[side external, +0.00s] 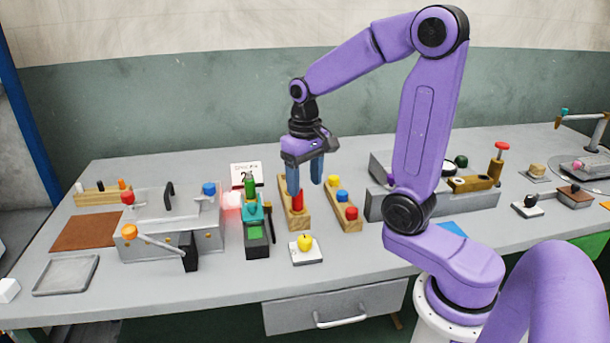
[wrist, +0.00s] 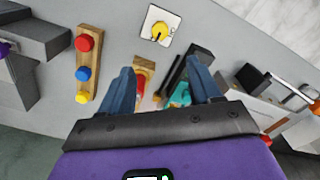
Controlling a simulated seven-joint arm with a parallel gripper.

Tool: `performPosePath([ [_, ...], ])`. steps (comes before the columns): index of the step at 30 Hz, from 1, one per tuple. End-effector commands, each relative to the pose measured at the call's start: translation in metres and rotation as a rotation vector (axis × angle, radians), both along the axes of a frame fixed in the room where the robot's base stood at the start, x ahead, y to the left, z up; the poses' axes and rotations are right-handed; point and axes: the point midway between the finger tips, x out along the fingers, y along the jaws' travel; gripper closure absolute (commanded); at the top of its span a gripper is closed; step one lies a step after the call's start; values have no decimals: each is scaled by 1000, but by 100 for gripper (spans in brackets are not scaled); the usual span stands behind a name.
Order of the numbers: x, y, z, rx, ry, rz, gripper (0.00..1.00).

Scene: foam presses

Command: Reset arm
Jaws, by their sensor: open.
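My gripper (side external: 305,176) hangs from my purple arm, pointing down over the middle of the table, with its blue fingers apart. It is just above a wooden block with a red peg (side external: 297,201), one finger overlapping the peg in the side view. In the wrist view my gripper (wrist: 160,88) is open, and the wooden block (wrist: 145,66) shows between the fingers, with part of the red peg. A teal-and-dark press (wrist: 180,95) also shows between the fingers. Nothing is visibly held, though the peg is partly hidden behind the fingers.
A wooden strip (side external: 348,223) with yellow, blue and red knobs stands right of my gripper. A white pad with a yellow knob (side external: 305,242) lies in front. A grey machine (side external: 165,225) stands left, and a grey block (side external: 378,205) right. The air above the table's left is open.

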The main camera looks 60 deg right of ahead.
Motion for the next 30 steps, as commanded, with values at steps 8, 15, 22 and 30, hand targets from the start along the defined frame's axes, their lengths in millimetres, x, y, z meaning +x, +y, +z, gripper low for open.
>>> performPosePath([
  [8,0,0,8,0,0,0,37],
  [15,0,1,8,0,0,8,37],
  [22,-8,20,5,0,-3,136,37],
  [30,-32,52,1,1,-8,381,37],
])
